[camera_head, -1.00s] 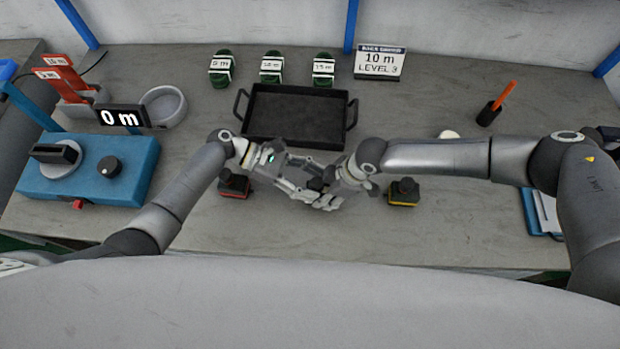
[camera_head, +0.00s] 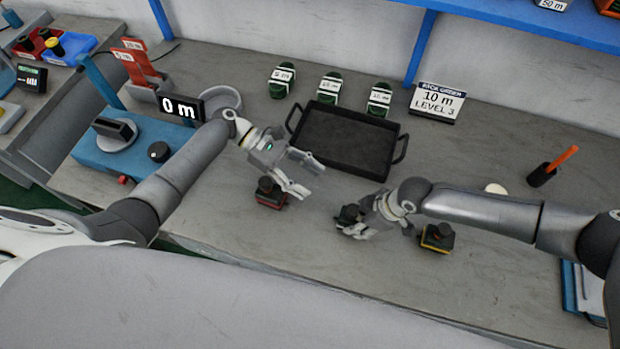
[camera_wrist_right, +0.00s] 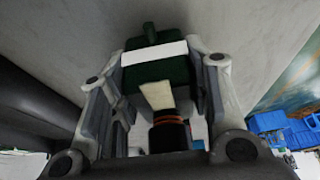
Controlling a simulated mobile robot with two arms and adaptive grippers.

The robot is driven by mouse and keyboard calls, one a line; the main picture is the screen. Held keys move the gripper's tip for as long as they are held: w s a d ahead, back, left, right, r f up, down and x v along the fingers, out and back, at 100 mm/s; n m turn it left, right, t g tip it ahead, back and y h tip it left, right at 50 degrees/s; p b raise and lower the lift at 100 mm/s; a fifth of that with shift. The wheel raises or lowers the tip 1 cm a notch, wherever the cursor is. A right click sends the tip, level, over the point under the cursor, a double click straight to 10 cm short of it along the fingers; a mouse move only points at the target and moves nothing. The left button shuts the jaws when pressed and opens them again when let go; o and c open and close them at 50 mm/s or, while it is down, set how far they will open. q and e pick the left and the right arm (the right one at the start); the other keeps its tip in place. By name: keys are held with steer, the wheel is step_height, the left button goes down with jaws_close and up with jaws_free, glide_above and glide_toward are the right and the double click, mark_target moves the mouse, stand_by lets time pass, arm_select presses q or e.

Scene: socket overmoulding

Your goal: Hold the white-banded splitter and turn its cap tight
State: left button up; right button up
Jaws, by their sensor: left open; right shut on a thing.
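My right gripper (camera_head: 350,226) is shut on the white-banded splitter (camera_head: 347,214), holding it near the front middle of the bench. In the right wrist view the splitter (camera_wrist_right: 168,72) is a dark green block with a white band (camera_wrist_right: 155,53), between the two fingers. A black round part with an orange ring (camera_wrist_right: 168,128) shows on its near side; I cannot tell how tight it is. My left gripper (camera_head: 308,178) is open and empty, up and left of the splitter and apart from it.
A red-banded block (camera_head: 270,194) sits just below my left gripper, and a yellow-banded one (camera_head: 437,238) right of my right gripper. A black tray (camera_head: 398,166) lies behind. A blue machine (camera_head: 135,160) with a "0 m" display (camera_head: 180,107) stands left. Three green coils (camera_head: 329,90) stand at the back.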

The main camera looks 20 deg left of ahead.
mark_target(353, 209)
arm_select(q)
steer(key=s+d+f+n+t, duration=0.1)
steer(key=d, duration=0.2)
steer(key=d+f+n+t, duration=0.1)
steer(key=d, duration=0.3)
steer(key=s+d+f+n+t, duration=0.1)
steer(key=d+f+t, duration=0.1)
steer(key=d, duration=0.2)
steer(key=shift+s+d+n, duration=0.15)
steer(key=shift+s+n, duration=0.15)
steer(key=shift+s, duration=0.05)
stand_by(0.4)
steer(key=c, duration=1)
steer(key=shift+w+m+g, duration=0.15)
steer(key=shift+m+g, duration=0.65)
steer(key=shift+g, duration=0.1)
steer(key=shift+w+m+g, duration=0.1)
steer(key=shift+m+g, duration=0.7)
steer(key=shift+g, duration=0.1)
steer(key=shift+r, duration=0.1)
